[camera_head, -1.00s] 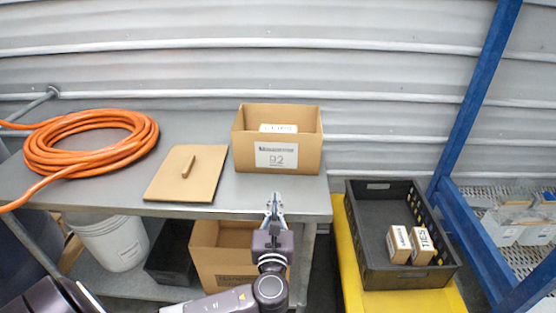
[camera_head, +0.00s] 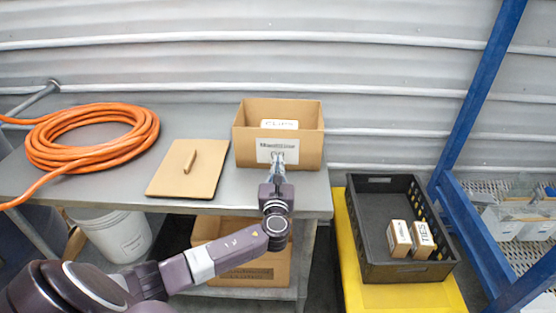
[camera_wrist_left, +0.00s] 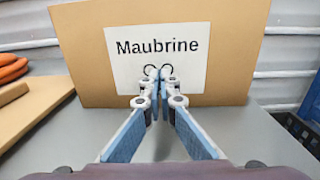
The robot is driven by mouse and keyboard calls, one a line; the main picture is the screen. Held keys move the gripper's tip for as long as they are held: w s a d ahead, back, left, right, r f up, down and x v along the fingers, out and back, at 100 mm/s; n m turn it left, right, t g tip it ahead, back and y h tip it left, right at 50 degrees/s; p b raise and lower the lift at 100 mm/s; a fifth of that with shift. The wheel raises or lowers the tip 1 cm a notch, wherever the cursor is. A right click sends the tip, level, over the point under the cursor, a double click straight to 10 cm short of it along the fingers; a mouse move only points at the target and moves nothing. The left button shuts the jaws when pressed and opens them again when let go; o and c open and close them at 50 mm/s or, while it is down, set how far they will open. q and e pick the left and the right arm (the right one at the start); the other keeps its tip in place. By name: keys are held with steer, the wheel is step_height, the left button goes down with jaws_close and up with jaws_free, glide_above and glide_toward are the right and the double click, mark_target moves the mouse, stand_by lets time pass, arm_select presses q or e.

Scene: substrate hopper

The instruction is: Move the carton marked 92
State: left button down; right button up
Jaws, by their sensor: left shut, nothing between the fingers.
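The open-topped carton (camera_head: 307,150) stands upright on the grey metal table near its right end. Its white front label, which read 92 a second ago, is now partly covered by my gripper in the head view. A small box marked CLIPS (camera_head: 279,124) shows inside it. My left gripper (camera_head: 278,158) is shut and empty, right in front of the label. In the left wrist view the carton face (camera_wrist_left: 230,60) shows the word Maubrine, with the shut fingertips (camera_wrist_left: 158,72) over the label's lower part. I cannot tell whether they touch it. My right gripper is out of view.
A cardboard lid with a handle (camera_head: 190,162) and a coiled orange hose (camera_head: 90,140) lie left on the table (camera_head: 225,190). A black crate (camera_head: 365,262) with two small boxes stands on a yellow surface (camera_head: 350,290) at right. Blue rack posts (camera_head: 470,100) rise beyond it.

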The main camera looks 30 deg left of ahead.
arm_select(q)
steer(key=shift+w+a, duration=0.25)
steer(key=shift+w, duration=0.15)
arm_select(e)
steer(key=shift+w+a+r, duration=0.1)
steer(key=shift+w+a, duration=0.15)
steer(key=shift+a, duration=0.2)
